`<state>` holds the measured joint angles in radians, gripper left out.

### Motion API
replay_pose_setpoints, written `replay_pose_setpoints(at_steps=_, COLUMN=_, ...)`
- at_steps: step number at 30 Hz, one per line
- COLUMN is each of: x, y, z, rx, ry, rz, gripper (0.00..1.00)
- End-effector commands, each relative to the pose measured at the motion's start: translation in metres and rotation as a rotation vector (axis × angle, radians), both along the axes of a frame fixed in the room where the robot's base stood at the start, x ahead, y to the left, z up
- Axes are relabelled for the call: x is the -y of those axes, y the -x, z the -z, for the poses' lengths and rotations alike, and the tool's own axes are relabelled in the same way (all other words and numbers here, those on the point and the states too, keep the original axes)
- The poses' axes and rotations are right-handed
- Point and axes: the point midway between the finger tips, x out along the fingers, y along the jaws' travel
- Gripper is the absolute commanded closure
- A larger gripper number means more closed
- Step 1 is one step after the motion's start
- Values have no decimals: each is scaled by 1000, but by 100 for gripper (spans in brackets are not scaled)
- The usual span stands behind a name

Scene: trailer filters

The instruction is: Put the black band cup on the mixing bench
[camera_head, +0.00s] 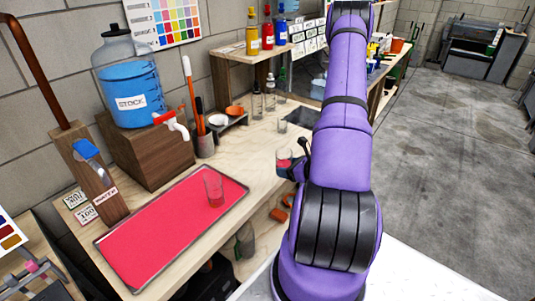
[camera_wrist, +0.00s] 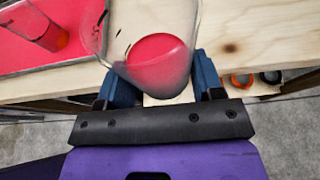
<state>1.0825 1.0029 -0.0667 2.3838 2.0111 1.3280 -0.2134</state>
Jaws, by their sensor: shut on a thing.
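My gripper (camera_head: 298,168) is shut on a clear cup (camera_head: 283,157) with red liquid in it, at the front edge of the wooden bench (camera_head: 258,150). In the wrist view the cup (camera_wrist: 150,55) sits between the blue fingers of my gripper (camera_wrist: 165,82). A few dark marks show on its wall, but I cannot make out a full black band. I cannot tell whether it touches the bench top. A second clear cup (camera_head: 214,188) with red liquid stands on the red tray to the left.
The red tray (camera_head: 135,255) covers the near bench top. A blue-filled stock jug (camera_head: 128,80) stands on a wooden block behind it. Bare wood lies between the tray and the held cup.

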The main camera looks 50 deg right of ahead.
Motion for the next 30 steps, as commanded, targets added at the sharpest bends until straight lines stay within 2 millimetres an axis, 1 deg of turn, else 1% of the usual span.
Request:
replay_pose_setpoints(at_steps=1, x=3, y=-11, z=1, rx=2, ry=3, rz=-3, gripper=69)
replay_pose_setpoints(at_steps=9, x=19, y=-69, z=6, rx=2, ry=3, rz=-3, gripper=69)
replay_pose_setpoints(at_steps=15, x=29, y=-104, z=10, rx=1, ry=2, rz=-3, gripper=69)
replay_pose_setpoints(at_steps=18, x=33, y=-114, z=11, rx=1, ry=1, rz=-2, gripper=69)
replay_pose_setpoints(at_steps=25, x=35, y=-123, z=12, rx=-1, ry=1, rz=-1, gripper=69)
replay_pose_setpoints(at_steps=28, x=37, y=-132, z=13, rx=1, ry=1, rz=-3, gripper=69)
replay_pose_setpoints(at_steps=30, x=37, y=-132, z=21, rx=-2, ry=-2, rz=-1, gripper=69)
